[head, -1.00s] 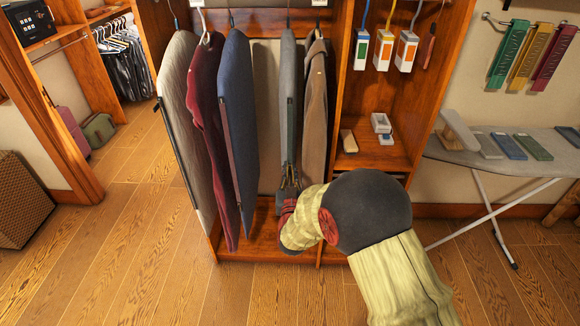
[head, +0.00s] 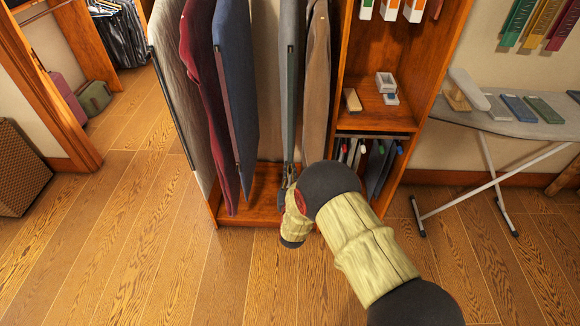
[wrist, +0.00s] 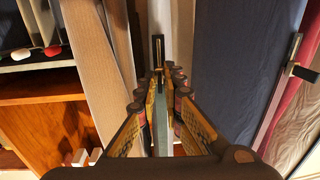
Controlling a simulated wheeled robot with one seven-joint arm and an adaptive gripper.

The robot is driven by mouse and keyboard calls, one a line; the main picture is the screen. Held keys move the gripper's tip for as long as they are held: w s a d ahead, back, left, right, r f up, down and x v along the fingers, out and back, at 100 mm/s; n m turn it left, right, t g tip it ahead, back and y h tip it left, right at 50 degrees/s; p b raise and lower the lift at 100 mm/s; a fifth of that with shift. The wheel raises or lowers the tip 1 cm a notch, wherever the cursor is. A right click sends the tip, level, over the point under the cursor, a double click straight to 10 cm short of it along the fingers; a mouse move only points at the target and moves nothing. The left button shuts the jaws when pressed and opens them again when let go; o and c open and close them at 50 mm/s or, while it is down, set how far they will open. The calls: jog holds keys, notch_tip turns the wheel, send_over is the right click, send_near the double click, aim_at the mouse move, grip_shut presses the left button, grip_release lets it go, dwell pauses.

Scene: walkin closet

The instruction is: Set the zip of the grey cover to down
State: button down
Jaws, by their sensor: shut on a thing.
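The grey cover (head: 288,70) hangs in the wardrobe between the blue cover and a brown coat, with a dark zip line down its front edge. My gripper (head: 289,182) is at the low end of this edge, shut on the zip pull, which the fingers mostly hide. In the wrist view my gripper (wrist: 165,82) has its fingers close together at the cover's edge. A dark upright strip with a gold line, seemingly the zip (wrist: 158,50), shows just beyond the fingertips.
The blue cover (head: 234,90) hangs left of the gripper, and the brown coat (head: 316,85) hangs close on the right. The wardrobe floor (head: 262,205) lies just below. An ironing board (head: 490,115) stands at the right. The wooden floor (head: 130,250) in front is clear.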

jog(key=c, duration=2.1)
grip_release()
jog(key=shift+o, duration=0.2)
jog(key=s, duration=1.2)
jog(key=shift+d, duration=0.25)
jog(key=shift+f, duration=0.1)
